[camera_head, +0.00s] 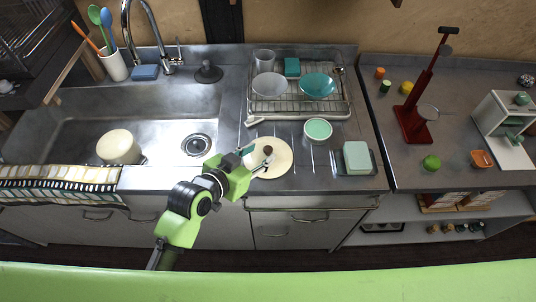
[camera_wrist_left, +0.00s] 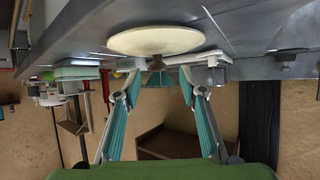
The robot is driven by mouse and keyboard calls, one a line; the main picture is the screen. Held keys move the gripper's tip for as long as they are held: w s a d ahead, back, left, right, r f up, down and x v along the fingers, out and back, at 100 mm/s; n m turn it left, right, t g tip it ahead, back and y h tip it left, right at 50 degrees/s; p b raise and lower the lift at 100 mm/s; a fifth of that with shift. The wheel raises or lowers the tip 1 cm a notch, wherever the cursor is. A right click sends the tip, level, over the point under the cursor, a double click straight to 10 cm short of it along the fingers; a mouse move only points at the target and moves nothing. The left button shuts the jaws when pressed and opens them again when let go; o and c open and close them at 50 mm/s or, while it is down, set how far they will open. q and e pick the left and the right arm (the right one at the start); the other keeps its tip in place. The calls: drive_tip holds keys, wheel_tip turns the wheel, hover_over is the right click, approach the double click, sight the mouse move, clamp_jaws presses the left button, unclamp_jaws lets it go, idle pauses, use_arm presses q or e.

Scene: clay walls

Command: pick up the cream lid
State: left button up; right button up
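The cream lid (camera_head: 281,164) is a round disc lying on the counter right of the sink, with a small dark knob at its middle. My left gripper (camera_head: 258,162) reaches over the lid's left part, its teal-padded fingers pointing toward the knob. In the left wrist view the lid (camera_wrist_left: 155,40) shows upside down, beyond the fingertips. There my left gripper (camera_wrist_left: 160,82) is open, with an empty gap between its fingers. The knob shows in line with this gap, just past the fingertips. My right gripper is in neither view.
A cream pot (camera_head: 118,146) stands in the sink left of the lid. A green-rimmed bowl (camera_head: 318,129) and a pale green box (camera_head: 357,157) stand to the right. A dish rack (camera_head: 300,108) with dishes is behind. The counter's front edge is close.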

sight(268, 149)
use_arm(q)
drive_tip(key=p+x, duration=0.1)
drive_tip(key=x, duration=0.4)
drive_tip(key=shift+d+r, duration=0.15)
drive_tip(key=shift+d, duration=0.05)
clamp_jaws()
